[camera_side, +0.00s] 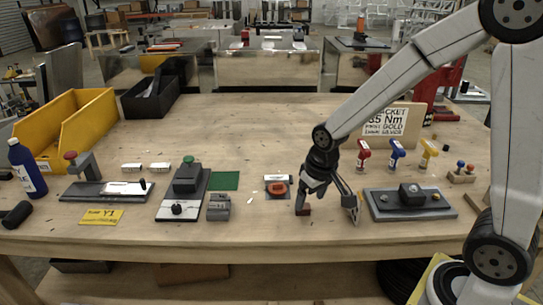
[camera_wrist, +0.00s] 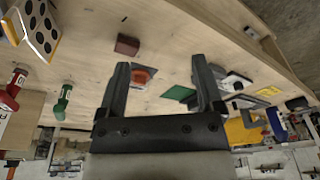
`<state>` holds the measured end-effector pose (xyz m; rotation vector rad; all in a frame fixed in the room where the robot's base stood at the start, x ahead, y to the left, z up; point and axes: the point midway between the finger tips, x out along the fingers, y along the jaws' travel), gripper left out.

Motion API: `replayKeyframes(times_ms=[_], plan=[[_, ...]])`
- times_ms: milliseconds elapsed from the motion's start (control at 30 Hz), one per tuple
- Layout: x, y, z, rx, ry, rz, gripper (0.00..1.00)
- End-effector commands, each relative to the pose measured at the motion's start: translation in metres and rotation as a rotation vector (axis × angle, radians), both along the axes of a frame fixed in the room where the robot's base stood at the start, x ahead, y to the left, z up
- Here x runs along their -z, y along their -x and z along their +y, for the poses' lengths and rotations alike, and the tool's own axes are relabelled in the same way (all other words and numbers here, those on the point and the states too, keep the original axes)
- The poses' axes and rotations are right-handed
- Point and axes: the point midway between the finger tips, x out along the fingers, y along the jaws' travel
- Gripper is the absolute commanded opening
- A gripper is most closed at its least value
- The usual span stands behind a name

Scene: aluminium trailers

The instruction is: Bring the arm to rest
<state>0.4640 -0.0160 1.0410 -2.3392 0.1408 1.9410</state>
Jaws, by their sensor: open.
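My gripper (camera_side: 329,211) hangs low over the front middle of the wooden bench (camera_side: 270,125), with its two fingers spread. In the wrist view, my gripper (camera_wrist: 160,72) is open with nothing held between the fingers. A small dark red block (camera_side: 303,211) shows at the left fingertip in the side view. In the wrist view this block (camera_wrist: 127,45) appears just past one fingertip, with a visible gap. Whether the fingertips touch the bench is unclear.
A grey fixture plate (camera_side: 410,203) stands close to the right of my gripper. An orange-red part (camera_side: 278,189) on a dark pad lies to the left. Red, blue and yellow upright tools (camera_side: 396,153) and a lettered sign (camera_side: 385,121) stand behind. A yellow bin (camera_side: 75,125) is far left.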

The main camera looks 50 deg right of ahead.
Motion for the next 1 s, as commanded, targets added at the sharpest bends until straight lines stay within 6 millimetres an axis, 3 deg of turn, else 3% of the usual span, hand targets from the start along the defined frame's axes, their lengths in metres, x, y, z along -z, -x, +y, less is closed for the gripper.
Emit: replayKeyframes(times_ms=[200, 367, 1000], plan=[[0.004, 0.049, 0.012, -0.09, 0.013, -0.032, 0.85], [0.007, 0.068, 0.015, -0.125, 0.018, -0.044, 0.85], [0.008, 0.073, 0.016, -0.134, 0.02, -0.046, 0.85]])
